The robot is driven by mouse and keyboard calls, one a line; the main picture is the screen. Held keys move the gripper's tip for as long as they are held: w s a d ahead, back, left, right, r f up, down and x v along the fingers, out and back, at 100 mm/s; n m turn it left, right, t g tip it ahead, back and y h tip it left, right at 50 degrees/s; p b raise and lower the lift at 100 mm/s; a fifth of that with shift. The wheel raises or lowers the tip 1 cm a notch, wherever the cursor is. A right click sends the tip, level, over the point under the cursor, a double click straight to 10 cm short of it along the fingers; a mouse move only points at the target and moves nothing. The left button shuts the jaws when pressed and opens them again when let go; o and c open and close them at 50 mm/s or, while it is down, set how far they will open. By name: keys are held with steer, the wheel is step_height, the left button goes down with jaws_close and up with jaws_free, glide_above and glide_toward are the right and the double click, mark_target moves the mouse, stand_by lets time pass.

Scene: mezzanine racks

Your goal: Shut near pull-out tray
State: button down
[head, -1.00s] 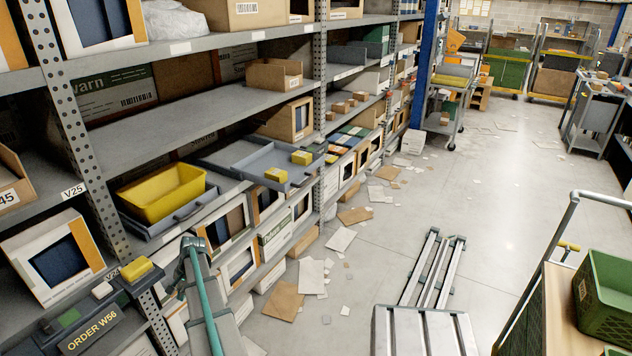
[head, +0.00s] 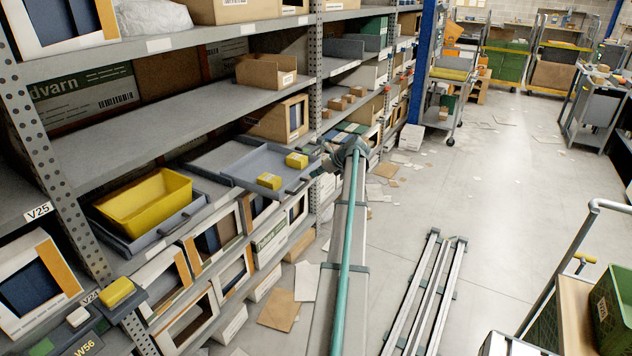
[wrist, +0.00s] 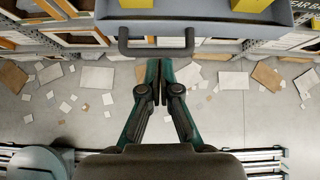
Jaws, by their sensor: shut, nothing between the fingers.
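A grey pull-out tray (head: 238,166) with two small yellow boxes (head: 296,160) juts out from the rack shelf. Nearer and to its left, another grey tray (head: 172,232) holds a yellow bin (head: 143,204) and has a bar handle on its front. My gripper (wrist: 158,86) is shut and empty. In the wrist view it is in front of the box-carrying tray's front wall (wrist: 200,14), just below its dark handle (wrist: 156,48) in the picture; I cannot tell whether they touch. In the head view, my gripper (head: 330,154) is small and partly hidden by the wrist.
A perforated rack post (head: 314,115) stands just behind the box-carrying tray. Cartons fill the shelf below. Flattened cardboard and paper (head: 279,311) litter the floor.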

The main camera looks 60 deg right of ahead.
mark_target(294, 185)
steer(key=shift+m, duration=0.3)
steer(key=p+x, duration=0.2)
steer(key=x, duration=0.8)
steer(key=shift+w+f, duration=0.1)
